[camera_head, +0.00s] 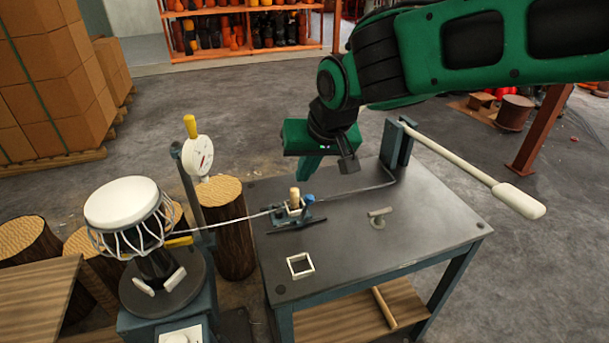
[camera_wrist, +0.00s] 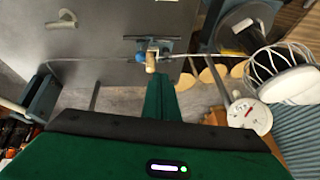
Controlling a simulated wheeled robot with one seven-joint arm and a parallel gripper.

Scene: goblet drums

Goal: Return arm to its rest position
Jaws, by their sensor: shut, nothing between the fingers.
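My green arm reaches in from the upper right in the head view. My gripper (camera_head: 316,172) hangs above the back left part of the grey work table (camera_head: 430,225). Its fingers are together and hold nothing. In the wrist view my gripper (camera_wrist: 162,84) points toward a small clamp fixture with a wooden peg (camera_wrist: 151,62). The same peg (camera_head: 294,198) stands in the fixture on the table, below and left of my gripper, apart from it.
A goblet drum (camera_head: 121,203) with a white head stands at left, beside a dial gauge (camera_head: 197,155). A cord runs across the table to a lever with a pale handle (camera_head: 518,200). A small T-shaped piece (camera_head: 379,213) and a square frame (camera_head: 300,265) lie on the table.

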